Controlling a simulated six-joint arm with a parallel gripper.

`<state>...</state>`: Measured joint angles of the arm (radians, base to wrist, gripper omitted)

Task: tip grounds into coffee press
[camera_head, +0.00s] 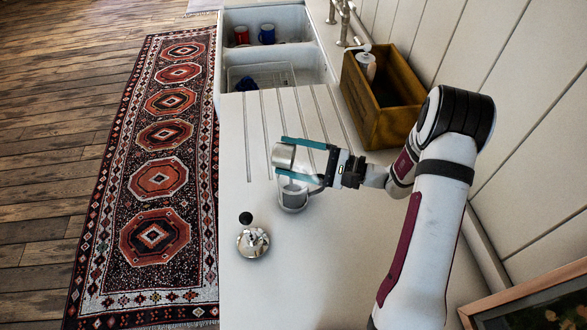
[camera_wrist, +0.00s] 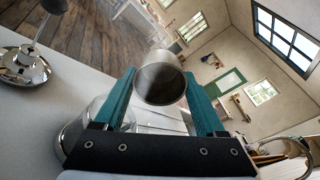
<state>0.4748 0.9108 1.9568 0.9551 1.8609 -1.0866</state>
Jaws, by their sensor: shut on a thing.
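A metal cup (camera_head: 288,157) is held between the two teal fingers of my gripper (camera_head: 283,156). It lies tipped on its side above the coffee press (camera_head: 293,203), apart from the counter. In the wrist view the cup (camera_wrist: 160,84) shows a dark round end facing the camera, between the fingers of my gripper (camera_wrist: 159,92); no grounds can be made out. The glass press has a shiny metal base and stands upright on the counter, partly hidden by the lower finger. In the wrist view the press (camera_wrist: 75,138) is partly hidden behind the gripper.
The press's metal lid (camera_head: 253,242) with its dark plunger knob (camera_head: 245,218) stands left of the press. A wooden box (camera_head: 385,125) with a soap bottle (camera_head: 366,65) stands by the wall. A sink (camera_head: 268,50) holds red and blue mugs. The counter's front is clear.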

